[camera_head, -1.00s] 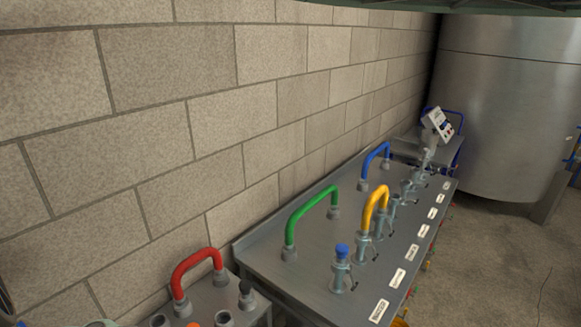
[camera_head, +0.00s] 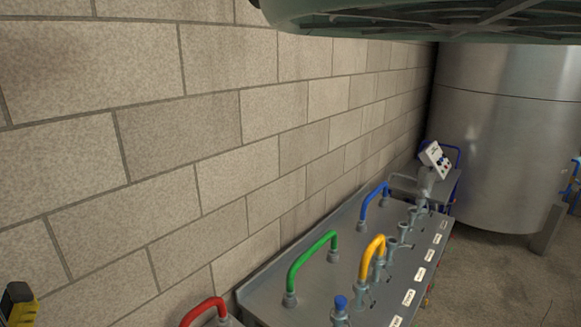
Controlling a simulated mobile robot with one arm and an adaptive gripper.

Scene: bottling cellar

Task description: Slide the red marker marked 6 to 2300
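I see no red marker with a 6 and no 2300 mark in this view. Small white label plates (camera_head: 409,297) run along the right edge of the grey metal bench, but their writing is too small to read. My gripper is not in view.
The grey bench (camera_head: 335,284) runs along a block wall (camera_head: 180,130). It carries a green handle (camera_head: 314,254), a yellow handle (camera_head: 372,252), a blue handle (camera_head: 371,202) and several valves. A red handle (camera_head: 203,309) shows at the bottom. A control box (camera_head: 435,157) and steel tank (camera_head: 490,130) stand behind. Floor (camera_head: 500,280) is clear at right.

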